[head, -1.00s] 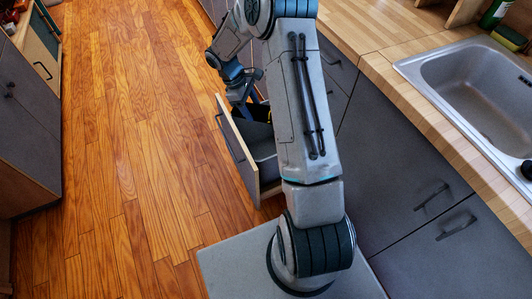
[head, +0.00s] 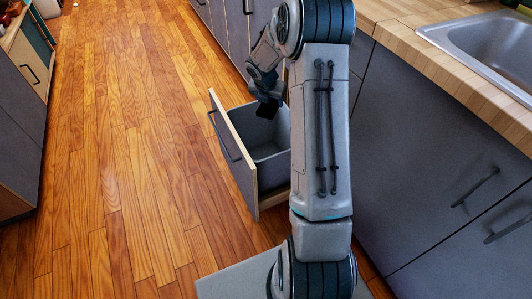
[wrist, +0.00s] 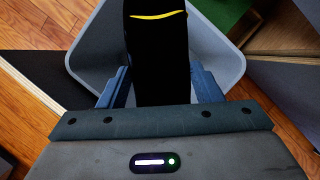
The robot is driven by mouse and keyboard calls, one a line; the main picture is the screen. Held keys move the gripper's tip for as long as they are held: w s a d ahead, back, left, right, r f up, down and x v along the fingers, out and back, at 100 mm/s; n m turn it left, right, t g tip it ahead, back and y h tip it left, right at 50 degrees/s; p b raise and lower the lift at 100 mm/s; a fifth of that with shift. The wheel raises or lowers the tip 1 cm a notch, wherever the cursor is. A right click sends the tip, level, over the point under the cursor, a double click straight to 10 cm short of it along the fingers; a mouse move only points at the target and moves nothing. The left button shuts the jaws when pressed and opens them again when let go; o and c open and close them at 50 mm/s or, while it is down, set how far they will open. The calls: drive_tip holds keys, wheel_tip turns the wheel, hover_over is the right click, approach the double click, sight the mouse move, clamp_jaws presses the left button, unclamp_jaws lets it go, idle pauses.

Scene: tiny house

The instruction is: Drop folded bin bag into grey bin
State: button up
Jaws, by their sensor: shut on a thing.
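The folded bin bag (wrist: 157,60) is black with a yellow strip and sits between my gripper's two blue fingers in the wrist view. My gripper (head: 266,100) is shut on it; in the head view only a small dark part of the bag shows below the fingers. The grey bin (head: 272,141) stands in the pulled-out drawer and its inside looks empty where I can see it. My gripper and the bag are above the bin's opening. In the wrist view the bin's grey wall (wrist: 222,60) shows around the bag, which hides the middle of the bin.
The open drawer's wooden front (head: 237,146) juts out over the wooden floor (head: 125,150). Grey cabinets (head: 430,150) and a counter with a sink (head: 490,50) stand on the right. Another cabinet (head: 20,120) stands at the left. The floor between is clear.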

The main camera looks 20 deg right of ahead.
drive_tip(key=shift+f+b, duration=3.05)
drive_tip(key=shift+b, duration=0.45)
drive_tip(key=o, duration=1)
drive_tip(key=p+v, duration=0.6)
drive_tip(key=v, duration=0.8)
